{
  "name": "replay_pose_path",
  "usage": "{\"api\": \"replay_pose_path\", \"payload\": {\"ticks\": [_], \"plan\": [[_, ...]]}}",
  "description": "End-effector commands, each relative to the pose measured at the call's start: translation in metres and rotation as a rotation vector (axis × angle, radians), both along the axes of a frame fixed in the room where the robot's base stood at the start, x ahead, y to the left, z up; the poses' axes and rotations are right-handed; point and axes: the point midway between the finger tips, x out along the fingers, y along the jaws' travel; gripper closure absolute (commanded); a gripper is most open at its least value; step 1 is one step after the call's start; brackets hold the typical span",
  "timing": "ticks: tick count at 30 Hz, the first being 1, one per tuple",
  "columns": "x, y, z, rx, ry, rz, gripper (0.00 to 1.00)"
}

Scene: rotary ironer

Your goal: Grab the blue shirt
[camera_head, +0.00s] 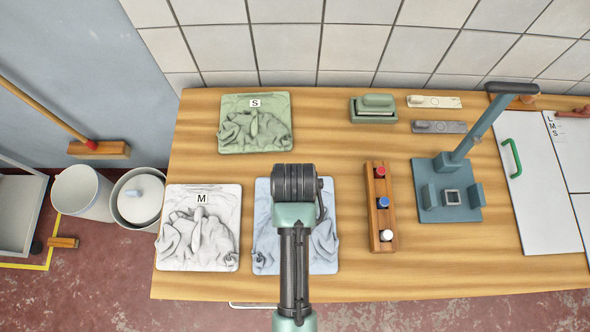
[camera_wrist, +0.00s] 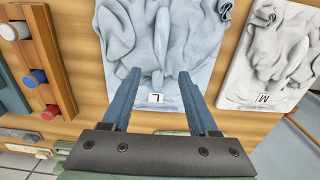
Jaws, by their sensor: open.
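The blue shirt (camera_head: 323,245) is pale blue and lies flat and rumpled on the wooden table, front and centre, partly hidden under my arm in the head view. In the wrist view the shirt (camera_wrist: 140,38) shows a label "L" (camera_wrist: 157,98) near its edge. My gripper (camera_wrist: 158,75) is open, its two blue fingers apart over the labelled end of the shirt, with the label between them. Nothing is held. In the head view the fingers are hidden by my arm. The height of the fingertips above the cloth is hard to tell.
A white shirt labelled "M" (camera_head: 198,240) lies to the left, and a green shirt labelled "S" (camera_head: 254,132) behind. A wooden rack (camera_head: 378,212) with red, blue and white pieces stands to the right, close by. A blue-grey press (camera_head: 448,195) stands further right.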

Motion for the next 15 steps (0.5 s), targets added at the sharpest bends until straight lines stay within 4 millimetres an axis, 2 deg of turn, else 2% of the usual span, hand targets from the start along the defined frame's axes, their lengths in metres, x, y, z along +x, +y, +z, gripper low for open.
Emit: {"api": "replay_pose_path", "payload": {"ticks": [5,15], "plan": [[-0.001,0.000,-0.010,0.000,0.002,0.000,0.40],[0.000,-0.002,-0.050,0.000,-0.001,-0.001,0.40]]}}
